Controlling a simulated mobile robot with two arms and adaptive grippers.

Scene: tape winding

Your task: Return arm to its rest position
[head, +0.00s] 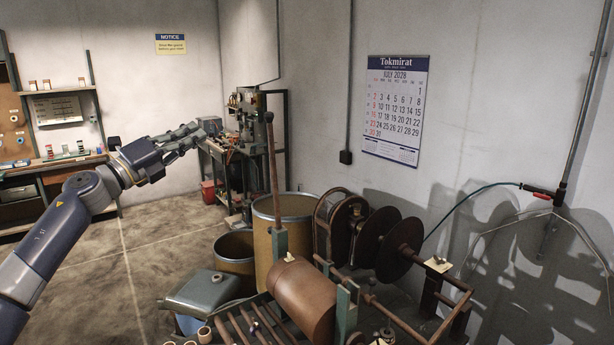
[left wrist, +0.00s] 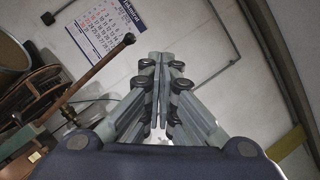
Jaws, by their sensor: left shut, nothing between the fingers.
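My left arm comes in from the left in the head view, raised and stretched forward. My left gripper (head: 207,127) is in the air left of the winding machine and in front of the workbench at the back. It is shut and empty. Its closed fingers also show in the left wrist view (left wrist: 161,62), with the wall behind them. My right gripper is in neither view.
The winding machine has a rusty drum (head: 304,297), reels (head: 400,245) and an upright lever (head: 273,180). Barrels (head: 283,207) stand behind it. A calendar (head: 395,108) hangs on the wall. Shelves (head: 62,107) stand at the far left. Open floor (head: 150,245) lies left of the barrels.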

